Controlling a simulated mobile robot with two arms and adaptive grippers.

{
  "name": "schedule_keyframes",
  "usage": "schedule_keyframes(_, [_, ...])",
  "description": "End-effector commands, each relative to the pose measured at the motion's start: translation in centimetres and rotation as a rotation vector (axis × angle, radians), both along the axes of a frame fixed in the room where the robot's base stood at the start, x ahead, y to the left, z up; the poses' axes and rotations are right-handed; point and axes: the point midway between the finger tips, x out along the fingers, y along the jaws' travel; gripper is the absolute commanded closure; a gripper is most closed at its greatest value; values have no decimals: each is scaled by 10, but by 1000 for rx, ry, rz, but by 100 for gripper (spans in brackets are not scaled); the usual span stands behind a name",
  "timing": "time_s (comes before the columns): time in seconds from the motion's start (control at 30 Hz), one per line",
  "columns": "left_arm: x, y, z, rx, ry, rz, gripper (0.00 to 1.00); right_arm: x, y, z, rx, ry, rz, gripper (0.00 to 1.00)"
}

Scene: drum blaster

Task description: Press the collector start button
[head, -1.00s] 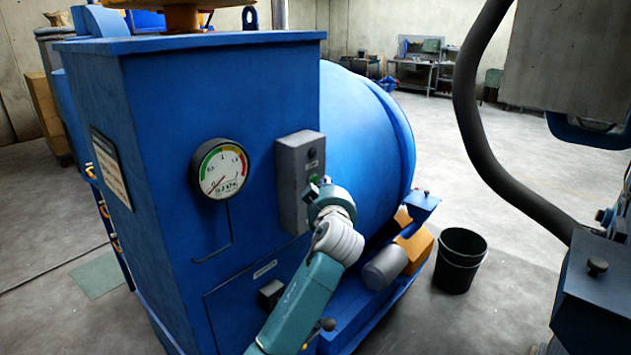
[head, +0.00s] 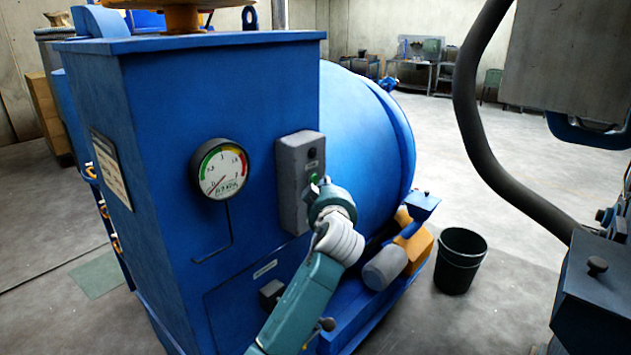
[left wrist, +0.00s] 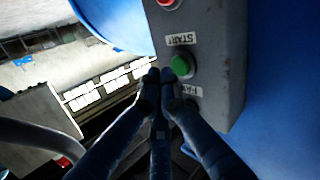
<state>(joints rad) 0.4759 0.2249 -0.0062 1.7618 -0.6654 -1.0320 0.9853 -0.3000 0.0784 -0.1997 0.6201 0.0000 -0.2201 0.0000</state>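The grey control box (head: 291,186) is on the side of the blue collector cabinet (head: 235,105). In the left wrist view the box (left wrist: 220,60) carries the green start button (left wrist: 181,65), with a START label that reads upside down. A red button (left wrist: 166,2) is partly cut off at the top edge. My left gripper (head: 318,184) is at the box's right side and hides its lower part in the head view. In the left wrist view its fingertips (left wrist: 160,74) are together and empty, just beside the green button. I cannot tell whether they touch it. My right gripper is not in view.
A round pressure gauge (head: 220,169) is on the cabinet left of the box. A black bucket (head: 460,262) stands on the floor to the right. A thick dark hose (head: 478,140) hangs at the right. The floor behind the bucket is mostly clear.

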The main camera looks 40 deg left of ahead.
Motion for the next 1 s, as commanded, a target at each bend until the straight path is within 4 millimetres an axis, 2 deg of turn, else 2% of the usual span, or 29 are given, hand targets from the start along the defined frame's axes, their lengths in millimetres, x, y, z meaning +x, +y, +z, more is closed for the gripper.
schedule_keyframes(1.0, [1, 11, 0, 0, 0, 0, 100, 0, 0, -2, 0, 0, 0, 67])
